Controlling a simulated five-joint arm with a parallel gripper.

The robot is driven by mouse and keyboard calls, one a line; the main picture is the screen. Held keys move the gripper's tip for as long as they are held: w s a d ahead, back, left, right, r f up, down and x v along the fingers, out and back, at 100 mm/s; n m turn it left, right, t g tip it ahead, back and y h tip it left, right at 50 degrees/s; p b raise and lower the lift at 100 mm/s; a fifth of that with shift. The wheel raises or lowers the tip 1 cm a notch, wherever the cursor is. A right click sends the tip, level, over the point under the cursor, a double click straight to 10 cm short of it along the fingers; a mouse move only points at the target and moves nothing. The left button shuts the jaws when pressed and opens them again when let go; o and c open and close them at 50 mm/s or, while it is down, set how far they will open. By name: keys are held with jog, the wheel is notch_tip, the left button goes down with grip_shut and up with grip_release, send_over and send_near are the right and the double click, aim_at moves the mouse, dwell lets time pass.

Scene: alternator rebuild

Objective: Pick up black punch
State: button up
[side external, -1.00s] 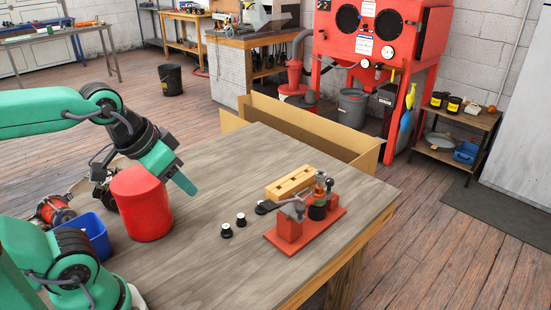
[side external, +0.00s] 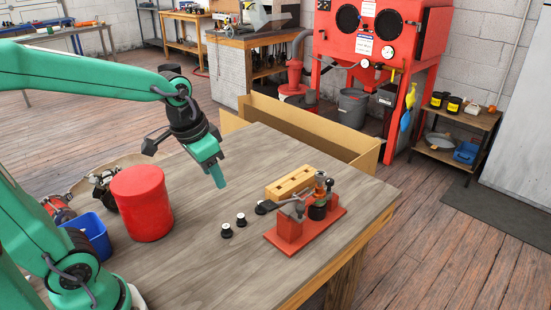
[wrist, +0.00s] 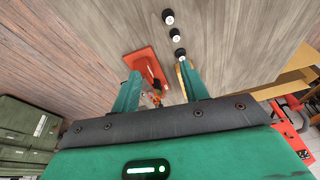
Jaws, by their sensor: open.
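Several small black pieces with pale tops stand in a row on the table; I cannot tell which is the black punch. In the side view, three show: the near black piece (side external: 227,231), the middle black piece (side external: 241,220) and the far black piece (side external: 261,208), beside the red press. In the wrist view, they line up at the top centre, the lowest black piece (wrist: 180,55) close to the right finger. My gripper (side external: 219,178) hangs above the table, behind and left of the row. Its two fingers (wrist: 160,88) are apart with nothing held.
A red lever press (side external: 290,236) stands right of the row, with a wooden block (side external: 291,183) behind it. A red canister (side external: 142,204) and a blue bin (side external: 91,236) stand at left. A cardboard box (side external: 300,120) lies past the table's back edge. The front of the table is clear.

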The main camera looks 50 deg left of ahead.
jog(key=w+a+f+m+g, duration=0.1)
jog(key=w+a+f+g, duration=0.1)
jog(key=w+f, duration=0.4)
jog(key=g, duration=0.1)
send_over(241, 215)
jog(key=shift+m, duration=0.4)
jog(key=f, duration=0.7)
jog(key=shift+d, duration=0.25)
jog(key=shift+f, duration=1.25)
jog(key=shift+a+f, duration=0.15)
jog(key=shift+f, duration=2.45)
grip_shut()
jog(key=shift+r, duration=0.1)
